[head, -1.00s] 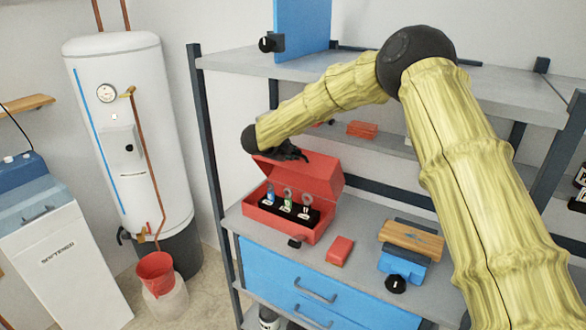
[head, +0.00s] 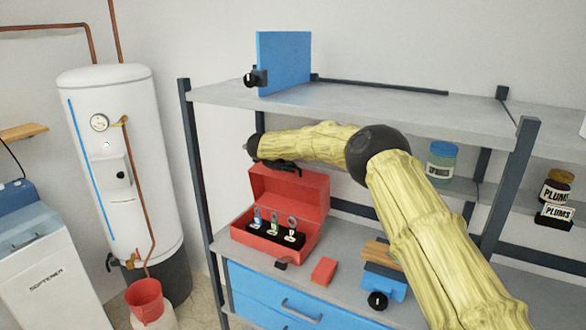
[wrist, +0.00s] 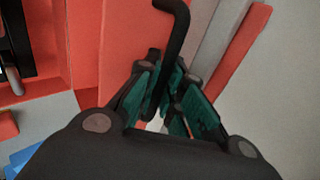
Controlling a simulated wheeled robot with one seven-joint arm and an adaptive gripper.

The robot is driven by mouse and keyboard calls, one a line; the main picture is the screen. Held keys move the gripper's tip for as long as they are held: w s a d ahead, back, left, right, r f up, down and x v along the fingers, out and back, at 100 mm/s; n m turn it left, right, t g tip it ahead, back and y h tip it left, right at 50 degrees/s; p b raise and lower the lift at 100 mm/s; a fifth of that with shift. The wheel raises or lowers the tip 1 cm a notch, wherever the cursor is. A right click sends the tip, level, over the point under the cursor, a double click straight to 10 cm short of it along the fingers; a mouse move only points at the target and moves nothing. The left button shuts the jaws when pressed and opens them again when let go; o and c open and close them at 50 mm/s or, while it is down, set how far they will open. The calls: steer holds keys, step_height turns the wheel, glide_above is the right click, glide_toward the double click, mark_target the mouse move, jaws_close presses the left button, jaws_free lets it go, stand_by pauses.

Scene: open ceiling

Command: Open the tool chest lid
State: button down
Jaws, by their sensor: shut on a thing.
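The red tool chest (head: 262,248) stands on the shelf unit's worktop, its inside showing. Its red lid (head: 305,195) is raised to about upright at the back of the box. My gripper (head: 287,167) is at the lid's top left edge. In the wrist view my gripper (wrist: 168,85) has its green-padded fingers closed around a dark bent handle (wrist: 176,22) beside the red lid panel. The exact contact is partly hidden by the fingers. Three tagged keys (head: 274,228) stand in a black insert inside the chest.
A red block (head: 324,271) and a blue item with a wooden top (head: 380,275) lie on the worktop right of the chest. An upper shelf (head: 400,112) with a blue panel (head: 284,62) is above my gripper. Jars (head: 441,160) stand behind my arm.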

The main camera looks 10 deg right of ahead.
steer(key=shift+w+d, duration=0.15)
steer(key=shift+w, duration=0.05)
steer(key=shift+r, duration=0.1)
steer(key=shift+w+d+r, duration=0.1)
steer(key=shift+r, duration=0.1)
steer(key=c, duration=1.5)
jaws_free()
steer(key=shift+w+f, duration=0.1)
steer(key=shift+f, duration=0.1)
